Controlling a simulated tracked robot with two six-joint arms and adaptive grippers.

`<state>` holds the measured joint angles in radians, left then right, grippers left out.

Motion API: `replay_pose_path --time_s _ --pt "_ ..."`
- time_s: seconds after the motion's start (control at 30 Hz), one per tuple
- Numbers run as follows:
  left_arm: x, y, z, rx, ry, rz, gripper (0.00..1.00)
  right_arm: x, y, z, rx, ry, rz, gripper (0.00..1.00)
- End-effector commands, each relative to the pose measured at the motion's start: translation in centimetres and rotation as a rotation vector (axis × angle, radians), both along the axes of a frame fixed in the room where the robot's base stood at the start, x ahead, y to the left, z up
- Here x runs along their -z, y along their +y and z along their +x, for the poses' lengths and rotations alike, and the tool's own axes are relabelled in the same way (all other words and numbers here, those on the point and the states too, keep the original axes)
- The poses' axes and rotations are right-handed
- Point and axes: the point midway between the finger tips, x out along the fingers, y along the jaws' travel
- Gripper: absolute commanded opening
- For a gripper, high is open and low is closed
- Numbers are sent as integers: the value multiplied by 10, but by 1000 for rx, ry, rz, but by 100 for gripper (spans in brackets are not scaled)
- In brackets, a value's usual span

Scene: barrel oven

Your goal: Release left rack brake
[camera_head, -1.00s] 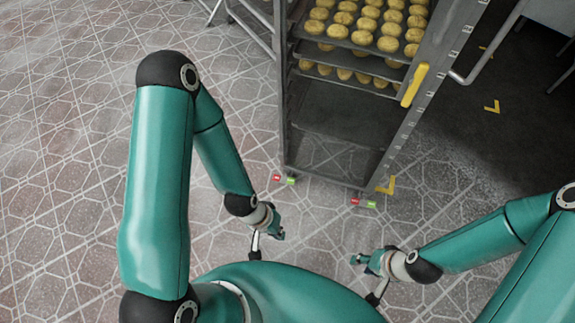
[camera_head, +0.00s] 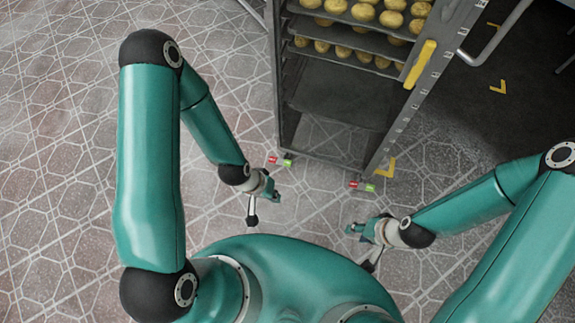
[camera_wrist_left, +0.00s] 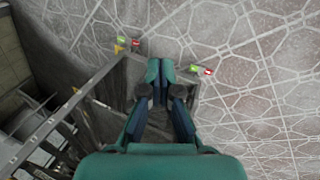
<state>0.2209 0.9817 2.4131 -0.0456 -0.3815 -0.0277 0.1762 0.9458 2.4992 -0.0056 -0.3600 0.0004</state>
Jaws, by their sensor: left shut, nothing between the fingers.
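The left rack brake (camera_head: 280,161) is a small pedal pair, red on the left and green on the right, at the foot of the rack's left front corner. In the left wrist view it shows right of the fingertips (camera_wrist_left: 202,70). The right brake (camera_head: 361,186) looks the same and shows upper left in the wrist view (camera_wrist_left: 128,42). My left gripper (camera_head: 273,190) is shut and empty, just short of the left brake and apart from it in the picture. Its fingers (camera_wrist_left: 159,70) are together. My right gripper (camera_head: 354,229) is short of the right brake; its finger opening is unclear.
The tall metal rack (camera_head: 398,125) holds trays of round buns (camera_head: 364,12) on its upper levels; a lower tray is empty. A yellow handle (camera_head: 420,64) is on its right post. Yellow floor marks lie to the right. Tiled floor is clear at left.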

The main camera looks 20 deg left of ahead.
Motion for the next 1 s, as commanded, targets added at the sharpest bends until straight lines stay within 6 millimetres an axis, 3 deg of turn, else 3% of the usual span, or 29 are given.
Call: replay_pose_path --time_s 0.03,0.3,0.5,0.6,0.7,0.83,1.0 --pt "39 6 16 -10 -34 4 0 30 0 0 0 0 0 40" --pt "197 34 124 -32 -297 50 0 139 0 0 1 1 0 40" --pt "296 64 193 -43 -492 105 0 211 0 0 1 1 0 40" --pt "330 77 216 -44 -567 132 0 236 0 0 1 0 0 40" --pt "350 86 232 -45 -622 153 0 252 0 0 0 0 0 40" --pt "363 93 243 -45 -661 169 0 260 0 0 0 0 0 40" --pt "363 95 246 -44 -672 174 0 260 0 0 0 0 0 40"
